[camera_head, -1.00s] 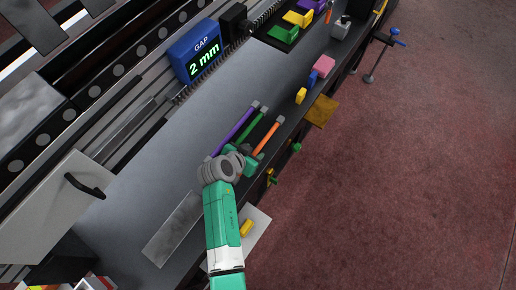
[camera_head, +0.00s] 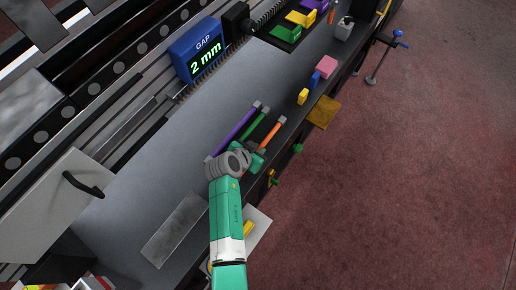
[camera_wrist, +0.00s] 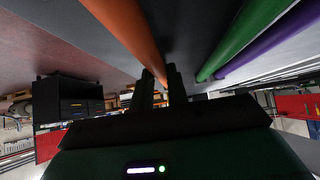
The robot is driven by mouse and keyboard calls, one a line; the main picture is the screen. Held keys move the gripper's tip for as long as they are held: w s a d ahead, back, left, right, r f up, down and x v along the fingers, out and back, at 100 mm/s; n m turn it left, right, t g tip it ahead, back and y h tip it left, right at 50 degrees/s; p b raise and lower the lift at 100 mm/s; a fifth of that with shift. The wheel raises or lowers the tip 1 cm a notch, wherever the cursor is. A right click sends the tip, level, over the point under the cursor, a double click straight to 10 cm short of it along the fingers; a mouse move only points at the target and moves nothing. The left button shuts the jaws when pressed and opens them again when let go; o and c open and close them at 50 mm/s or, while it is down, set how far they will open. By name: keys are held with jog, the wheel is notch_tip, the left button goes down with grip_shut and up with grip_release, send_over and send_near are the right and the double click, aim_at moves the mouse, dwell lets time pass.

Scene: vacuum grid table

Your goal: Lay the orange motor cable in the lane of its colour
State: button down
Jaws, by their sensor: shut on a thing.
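The orange motor cable (camera_head: 272,134) lies along the front side of the grey table, with a grey end piece at its far end. Its near end is hidden by my gripper (camera_head: 260,152). In the wrist view the orange cable (camera_wrist: 125,30) runs down to my fingers (camera_wrist: 160,87), which are shut on it. A green cable (camera_head: 252,127) and a purple cable (camera_head: 232,130) lie beside it to the left, roughly parallel. In the wrist view the green cable (camera_wrist: 245,38) and purple cable (camera_wrist: 275,40) are to the right, apart from my fingers. I cannot make out the orange lane.
Yellow (camera_head: 303,96), blue (camera_head: 314,80) and pink (camera_head: 327,66) blocks stand farther along the front edge. A blue gap display (camera_head: 199,50) reads 2 mm at the back. Green (camera_head: 287,33) and yellow (camera_head: 300,18) blocks sit at the far end. The table's middle (camera_head: 190,135) is clear.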

jog(key=shift+r, duration=0.45)
jog(key=r, duration=0.1)
jog(key=s+r+p, duration=0.1)
jog(key=shift+r, duration=0.4)
jog(key=s+a+r+p, duration=0.1)
jog(key=s+p, duration=0.1)
jog(key=s, duration=1.3)
jog(key=shift+a, duration=0.2)
notch_tip(320, 180, up, 29)
jog(key=w+d+n+t+y+p, duration=0.1)
jog(key=n+y+p, duration=0.4)
jog(key=p, duration=1.7)
jog(key=shift+w+d+r+n+t, duration=0.15)
jog(key=shift+w+d+n+t, duration=0.15)
jog(key=shift+w+d+n, duration=0.5)
